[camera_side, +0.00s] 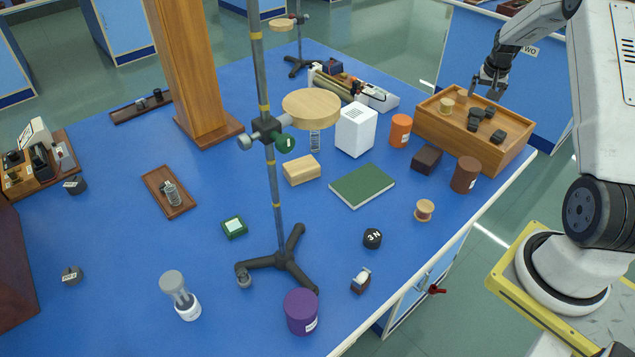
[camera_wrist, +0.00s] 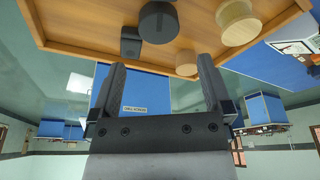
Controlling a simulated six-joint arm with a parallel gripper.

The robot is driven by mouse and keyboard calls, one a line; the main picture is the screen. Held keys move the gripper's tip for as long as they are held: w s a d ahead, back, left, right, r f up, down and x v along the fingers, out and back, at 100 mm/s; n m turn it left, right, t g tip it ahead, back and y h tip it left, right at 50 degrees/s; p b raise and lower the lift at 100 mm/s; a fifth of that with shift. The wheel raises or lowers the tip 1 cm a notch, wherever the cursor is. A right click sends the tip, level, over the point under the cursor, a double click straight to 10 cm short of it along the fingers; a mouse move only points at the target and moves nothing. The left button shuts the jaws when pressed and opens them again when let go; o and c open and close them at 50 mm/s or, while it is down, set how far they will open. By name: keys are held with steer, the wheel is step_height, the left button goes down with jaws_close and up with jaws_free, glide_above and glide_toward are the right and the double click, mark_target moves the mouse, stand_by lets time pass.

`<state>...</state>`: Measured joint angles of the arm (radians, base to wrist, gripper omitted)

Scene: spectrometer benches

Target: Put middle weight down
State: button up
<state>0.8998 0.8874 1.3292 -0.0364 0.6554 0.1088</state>
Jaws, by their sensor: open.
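My gripper (camera_side: 490,88) hangs above the back edge of the wooden tray (camera_side: 470,145) at the right of the bench. In the wrist view my gripper (camera_wrist: 161,75) is open, with nothing between its two dark fingers. Dark weight-like pieces (camera_side: 475,121) sit in the tray; a dark round one (camera_wrist: 158,22) shows beyond the fingertips in the wrist view. A black weight marked 3 N (camera_side: 372,238) stands on the blue bench, apart from my gripper. Small dark labelled weights stand at the left, one upper (camera_side: 75,185) and one lower (camera_side: 72,275). I cannot tell which is the middle weight.
A tall stand (camera_side: 268,130) with a round wooden platform (camera_side: 311,107) rises mid-bench. An orange jar (camera_side: 400,130), a brown jar (camera_side: 465,174) and a dark block (camera_side: 427,158) crowd the tray's front-left side.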

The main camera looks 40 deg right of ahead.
mark_target(477, 111)
steer(key=shift+x, duration=1.05)
steer(key=shift+s+x, duration=0.2)
steer(key=shift+x, duration=2.4)
steer(key=shift+w+a, duration=0.1)
steer(key=shift+c, duration=0.2)
jaws_close()
steer(key=shift+r, duration=0.15)
